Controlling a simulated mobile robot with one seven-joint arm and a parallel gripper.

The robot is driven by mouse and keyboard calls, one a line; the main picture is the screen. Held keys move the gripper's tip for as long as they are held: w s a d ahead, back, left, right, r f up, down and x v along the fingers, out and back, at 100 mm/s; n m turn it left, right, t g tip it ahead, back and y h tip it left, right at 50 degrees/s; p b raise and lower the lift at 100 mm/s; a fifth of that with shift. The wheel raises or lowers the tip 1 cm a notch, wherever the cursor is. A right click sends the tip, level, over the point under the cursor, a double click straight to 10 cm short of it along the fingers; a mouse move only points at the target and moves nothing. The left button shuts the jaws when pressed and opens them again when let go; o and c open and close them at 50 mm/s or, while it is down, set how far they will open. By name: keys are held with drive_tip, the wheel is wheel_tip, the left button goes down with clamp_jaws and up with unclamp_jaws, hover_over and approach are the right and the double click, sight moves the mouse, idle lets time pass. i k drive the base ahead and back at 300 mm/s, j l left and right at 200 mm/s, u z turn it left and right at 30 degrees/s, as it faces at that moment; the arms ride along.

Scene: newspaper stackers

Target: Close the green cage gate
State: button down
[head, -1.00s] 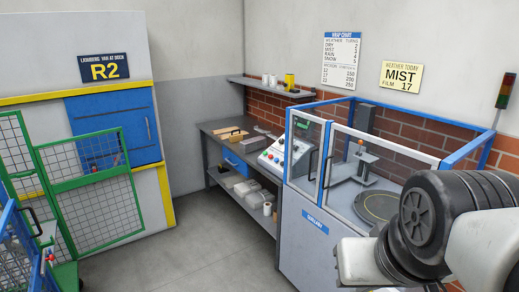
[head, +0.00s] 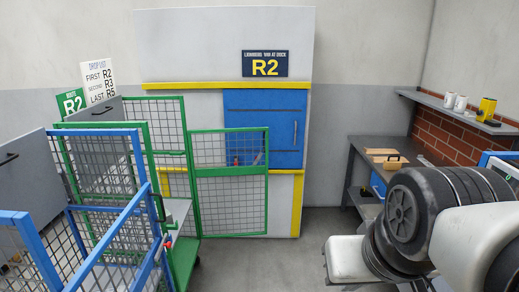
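The green cage (head: 184,240) stands left of centre in the head view, with a green sign reading R2 (head: 70,102) above it. Its green-framed mesh gate (head: 232,205) stands swung out to the right, in front of the white and yellow wall unit. A dark handle (head: 160,207) shows near the cage's front post. My arm fills the lower right, and my gripper is not clearly in view.
A blue cage (head: 98,225) stands close at the lower left, in front of the green one. A blue dock door (head: 264,125) is behind the gate. A workbench (head: 365,160) stands at the right. Grey floor (head: 300,255) is clear between gate and arm.

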sight(261, 169)
drive_tip(key=i, duration=1.8)
drive_tip(key=i+l, duration=0.15)
drive_tip(key=i, duration=1.7)
drive_tip(key=j+u, duration=0.05)
drive_tip(key=j, duration=0.05)
